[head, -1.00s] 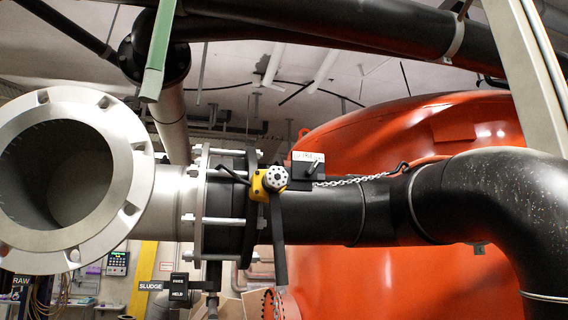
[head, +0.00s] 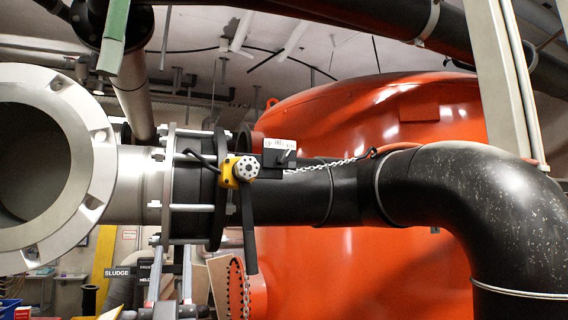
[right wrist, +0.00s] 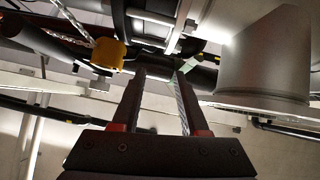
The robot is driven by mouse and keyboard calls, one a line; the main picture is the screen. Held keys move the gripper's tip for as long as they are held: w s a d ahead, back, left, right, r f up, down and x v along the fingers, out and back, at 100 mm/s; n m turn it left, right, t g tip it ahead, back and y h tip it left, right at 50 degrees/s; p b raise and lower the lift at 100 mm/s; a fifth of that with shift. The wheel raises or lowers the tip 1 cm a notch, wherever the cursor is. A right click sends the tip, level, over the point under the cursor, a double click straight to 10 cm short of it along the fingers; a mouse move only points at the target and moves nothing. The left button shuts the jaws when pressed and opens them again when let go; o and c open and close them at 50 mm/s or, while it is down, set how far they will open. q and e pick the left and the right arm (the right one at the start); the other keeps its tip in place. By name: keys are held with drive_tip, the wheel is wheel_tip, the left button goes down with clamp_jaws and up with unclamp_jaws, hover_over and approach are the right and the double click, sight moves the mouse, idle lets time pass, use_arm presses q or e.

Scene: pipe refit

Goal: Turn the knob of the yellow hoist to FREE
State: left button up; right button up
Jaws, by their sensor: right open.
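The yellow hoist (head: 229,172) hangs at the pipe flange in the head view, with a pale round dotted disc (head: 246,169) on its front. It also shows as a yellow block in the right wrist view (right wrist: 108,54), left of my fingers. I cannot tell surely which part is the knob or how it is set. My right gripper (head: 171,252) is open and empty, pointing up below the flange, left of and lower than the hoist. It shows open in the right wrist view (right wrist: 160,78). My left gripper is not in view.
A large open grey flange (head: 72,215) stands at the left. The black pipe (head: 290,195) runs right to a thick elbow, before an orange tank (head: 390,262).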

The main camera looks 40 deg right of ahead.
drive_tip(key=s+d+r+m+g+h+p, duration=0.1)
drive_tip(key=s+d+r+m+g+h, duration=0.5)
drive_tip(key=r, duration=0.4)
drive_tip(key=s+d+r+m+g+y+p, duration=0.15)
drive_tip(key=s+d+r+m, duration=0.35)
drive_tip(key=s, duration=0.5)
drive_tip(key=y+p, duration=0.3)
approach(285, 157)
drive_tip(key=r, duration=0.1)
drive_tip(key=shift+g, duration=0.25)
drive_tip(key=p+x, duration=0.5)
drive_tip(key=x, duration=0.3)
drive_tip(key=shift+f, duration=0.1)
drive_tip(key=shift+w+d+p, duration=0.25)
drive_tip(key=shift+w+p, duration=0.1)
drive_tip(key=shift+w, duration=0.25)
